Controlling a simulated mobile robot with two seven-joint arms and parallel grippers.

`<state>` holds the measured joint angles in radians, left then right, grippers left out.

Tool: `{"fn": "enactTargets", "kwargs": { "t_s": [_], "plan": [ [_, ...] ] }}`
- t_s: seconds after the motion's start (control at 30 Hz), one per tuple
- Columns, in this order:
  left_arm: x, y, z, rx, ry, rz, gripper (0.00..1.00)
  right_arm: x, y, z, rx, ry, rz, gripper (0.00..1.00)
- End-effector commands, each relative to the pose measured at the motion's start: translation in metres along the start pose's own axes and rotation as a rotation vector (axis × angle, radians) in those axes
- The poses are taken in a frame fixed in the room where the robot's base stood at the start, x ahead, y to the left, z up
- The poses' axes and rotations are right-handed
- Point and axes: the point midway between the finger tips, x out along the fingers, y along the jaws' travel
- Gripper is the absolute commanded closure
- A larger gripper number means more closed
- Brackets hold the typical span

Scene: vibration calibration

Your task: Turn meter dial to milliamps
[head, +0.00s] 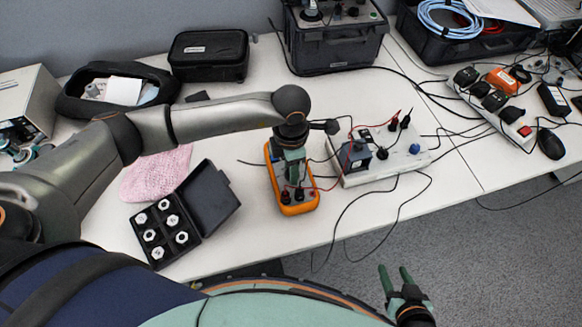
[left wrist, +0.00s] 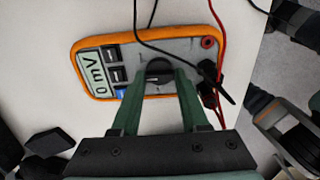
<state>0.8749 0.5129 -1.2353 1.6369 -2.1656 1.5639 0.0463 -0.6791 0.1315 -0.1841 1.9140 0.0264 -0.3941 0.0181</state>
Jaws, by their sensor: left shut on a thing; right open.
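The orange-edged meter (head: 299,208) lies on the white table in the middle of the head view, mostly under my left gripper. In the left wrist view the meter (left wrist: 97,91) shows its display (left wrist: 92,72), which appears to read 0 mV, and dark and blue buttons. My left gripper (left wrist: 160,78) has its two green fingers shut on the round black dial (left wrist: 158,72). The dial's markings are too small to read. Red and black leads are plugged into the meter's end. My right gripper (head: 397,282) is open and empty over the floor, beyond the table's front edge.
A white board (head: 400,160) with a dark box and leads stands right of the meter. An open black case (head: 212,197) with several metal pieces lies to the left, near a pink cloth (head: 157,173). Loose cables hang over the front edge.

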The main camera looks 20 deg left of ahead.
Motion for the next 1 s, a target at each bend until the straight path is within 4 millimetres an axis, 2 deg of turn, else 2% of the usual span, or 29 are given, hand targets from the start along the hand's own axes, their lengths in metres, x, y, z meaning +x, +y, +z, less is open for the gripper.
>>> {"fn": "enactTargets", "kwargs": {
  "t_s": [0.33, 0.37, 0.6, 0.87, 1.0],
  "plan": [
    [-0.001, 0.0, 0.0, 0.002, -0.001, 0.001, 1.0, 0.0, 0.0, 0.0, 0.0, 0.0, 0.0, 0.5],
    [-0.001, 0.0, 0.0, 0.002, -0.001, 0.001, 0.53, 0.0, 0.0, 0.0, 0.0, 0.0, 0.0, 0.5],
    [0.0, 0.0, 0.0, 0.002, -0.001, 0.0, 0.26, 0.0, 0.0, 0.0, 0.0, 0.0, 0.0, 0.5],
    [-0.001, 0.0, 0.0, 0.002, -0.001, 0.0, 0.26, 0.0, 0.0, 0.0, 0.0, 0.0, 0.0, 0.5],
    [-0.012, 0.001, 0.001, 0.003, -0.003, 0.001, 0.26, 0.0, 0.0, 0.0, 0.0, 0.0, 0.0, 0.5]
  ]
}}
